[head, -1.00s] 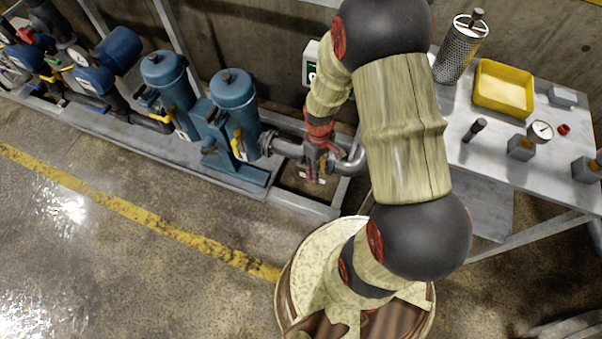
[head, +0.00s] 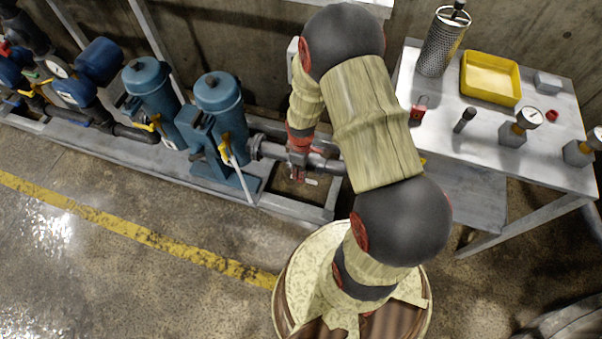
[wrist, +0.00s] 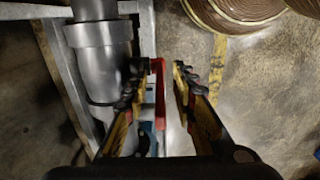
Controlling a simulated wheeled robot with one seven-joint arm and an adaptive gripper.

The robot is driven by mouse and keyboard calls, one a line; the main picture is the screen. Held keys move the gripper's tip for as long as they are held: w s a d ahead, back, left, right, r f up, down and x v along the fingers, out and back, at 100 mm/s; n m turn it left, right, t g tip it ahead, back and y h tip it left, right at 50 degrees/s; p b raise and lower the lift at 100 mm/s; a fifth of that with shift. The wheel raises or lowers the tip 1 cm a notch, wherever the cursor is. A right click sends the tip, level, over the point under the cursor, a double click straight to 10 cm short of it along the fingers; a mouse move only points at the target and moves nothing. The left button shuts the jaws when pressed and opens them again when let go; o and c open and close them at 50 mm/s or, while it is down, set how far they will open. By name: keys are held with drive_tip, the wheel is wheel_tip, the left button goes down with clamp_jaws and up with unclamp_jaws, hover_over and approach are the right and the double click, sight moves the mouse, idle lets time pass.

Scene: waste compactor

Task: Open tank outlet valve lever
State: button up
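A thin red lever (wrist: 160,98) shows in the wrist view, beside a thick grey pipe (wrist: 95,60). My gripper (wrist: 157,75) is open, with its two dark, ridged fingertips on either side of the lever. The lever lies nearer the left finger, and a gap is clear on the right. I cannot tell whether the left finger touches it. In the head view my gripper (head: 299,165) points down at the grey pipe (head: 325,166) right of the blue filters. My arm and gripper hide most of the lever and valve there.
Two blue filter housings (head: 222,105) stand left of my gripper on a grey skid (head: 100,150). A pale bar (head: 240,178) slants down in front of them. A metal table (head: 450,130) with a yellow tray (head: 490,95) is right. Floor in front is open.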

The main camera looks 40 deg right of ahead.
drive_tip(key=shift+f, duration=0.55)
drive_tip(key=shift+c, duration=0.6)
clamp_jaws()
